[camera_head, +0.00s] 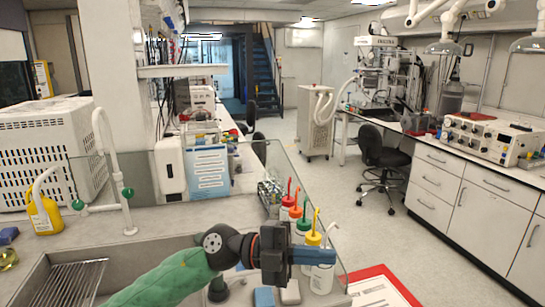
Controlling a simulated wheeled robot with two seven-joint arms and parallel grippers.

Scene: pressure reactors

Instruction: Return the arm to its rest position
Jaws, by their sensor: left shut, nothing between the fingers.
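My left arm (165,285), in a green sleeve, reaches in from the bottom of the head view, across the front of the sink. Its gripper (322,256) has a dark body and blue fingers pointing right. The fingers are shut with nothing between them. They are in front of the wash bottles and hide part of the nearest ones. I cannot tell whether they touch a bottle. My right gripper is not in view.
Several wash bottles with red, orange, yellow and white tops (296,212) stand close behind my gripper. A sink (30,285) with a rack and a tap (128,192) is at left. A red-edged clipboard (385,285) lies lower right. Open floor (340,200) lies beyond the glass panel.

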